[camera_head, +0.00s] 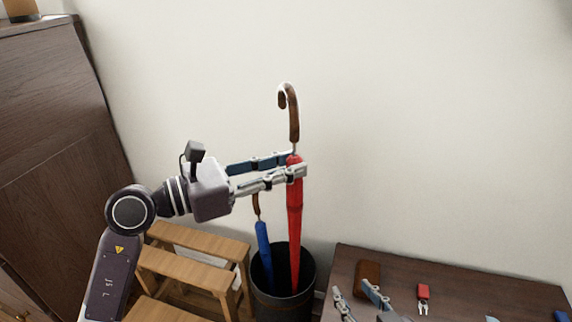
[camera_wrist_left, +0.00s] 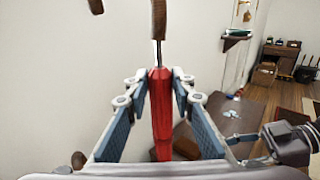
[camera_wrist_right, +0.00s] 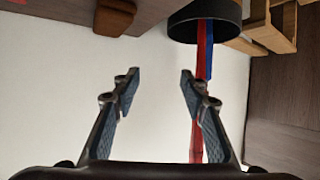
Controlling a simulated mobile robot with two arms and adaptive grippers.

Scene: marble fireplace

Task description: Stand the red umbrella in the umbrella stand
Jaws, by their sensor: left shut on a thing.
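The red umbrella (camera_head: 294,220) is upright, with its brown crook handle (camera_head: 291,115) at the top. My left gripper (camera_head: 298,164) is shut on it near the top of the red canopy; the left wrist view shows the umbrella (camera_wrist_left: 161,110) between the fingers. The umbrella's lower end is inside the dark umbrella stand (camera_head: 285,305), hidden by the rim, so I cannot tell whether it touches the bottom. A blue umbrella (camera_head: 264,245) leans in the same stand, to the left. My right gripper (camera_wrist_right: 160,80) is open and empty; it shows at the head view's lower edge (camera_head: 356,290).
A wooden step stool (camera_head: 190,265) stands just left of the stand. A dark wooden cabinet (camera_head: 55,130) is at the left. The wall behind is bare.

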